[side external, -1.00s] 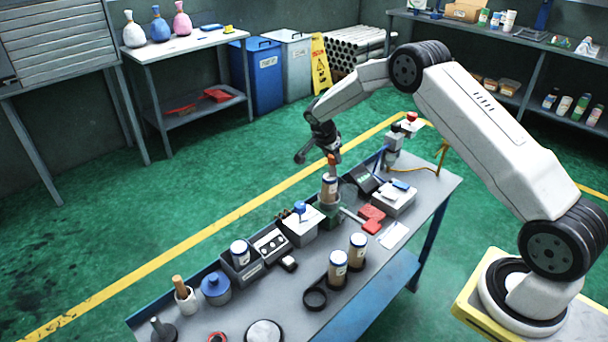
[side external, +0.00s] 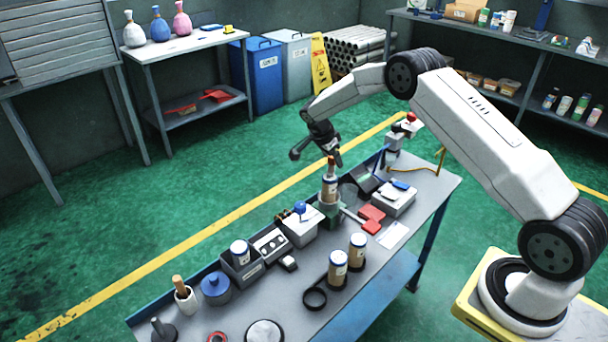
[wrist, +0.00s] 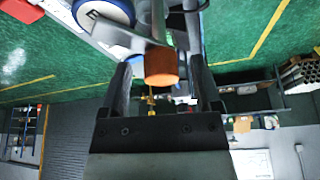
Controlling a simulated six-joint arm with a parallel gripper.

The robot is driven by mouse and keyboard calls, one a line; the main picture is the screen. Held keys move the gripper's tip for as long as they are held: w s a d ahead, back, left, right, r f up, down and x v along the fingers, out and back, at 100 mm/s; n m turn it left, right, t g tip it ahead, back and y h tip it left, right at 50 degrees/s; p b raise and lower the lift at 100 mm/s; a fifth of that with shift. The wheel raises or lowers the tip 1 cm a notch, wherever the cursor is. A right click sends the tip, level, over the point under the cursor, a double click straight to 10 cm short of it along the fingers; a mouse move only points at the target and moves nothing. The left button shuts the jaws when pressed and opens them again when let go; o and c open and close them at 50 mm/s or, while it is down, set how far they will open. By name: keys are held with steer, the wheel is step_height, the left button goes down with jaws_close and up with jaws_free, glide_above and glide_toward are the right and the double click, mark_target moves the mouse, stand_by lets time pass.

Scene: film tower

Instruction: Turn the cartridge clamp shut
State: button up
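A cartridge (side external: 329,188) with a white label band stands upright in the green clamp (side external: 329,211) near the back edge of the bench. A thin orange-brown piece (side external: 331,164) sticks up from its top. A metal lever with a red grip (side external: 371,227) points from the clamp toward the right front. My gripper (side external: 336,156) is just above the cartridge, at the orange-brown piece. In the wrist view my gripper (wrist: 163,85) has its fingers apart, with the orange-brown end (wrist: 161,68) between them and gaps at the sides. The clamp's jaw is too small to judge.
Two cartridges (side external: 338,268) stand upright at the front of the bench beside a black ring (side external: 315,298). A white box with a blue knob (side external: 300,225) is left of the clamp. A grey device (side external: 394,198) and a red block (side external: 372,212) are to the right.

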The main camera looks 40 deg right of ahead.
steer(key=shift+d+r, duration=0.1)
steer(key=v, duration=0.7)
steer(key=shift+r, duration=0.3)
steer(key=shift+a, duration=0.25)
steer(key=s+a+r+n+t+y, duration=0.1)
steer(key=s+a+n, duration=0.4)
steer(key=s, duration=0.4)
steer(key=s+a+r+n+t+y, duration=0.1)
steer(key=s+a+n+y, duration=0.1)
steer(key=s+a+n, duration=0.3)
steer(key=s+a+r+n+t+y, duration=0.1)
steer(key=s+a+n, duration=0.5)
steer(key=s+n, duration=0.4)
steer(key=s, duration=0.4)
steer(key=shift+r+t, duration=0.2)
steer(key=shift+t, duration=0.1)
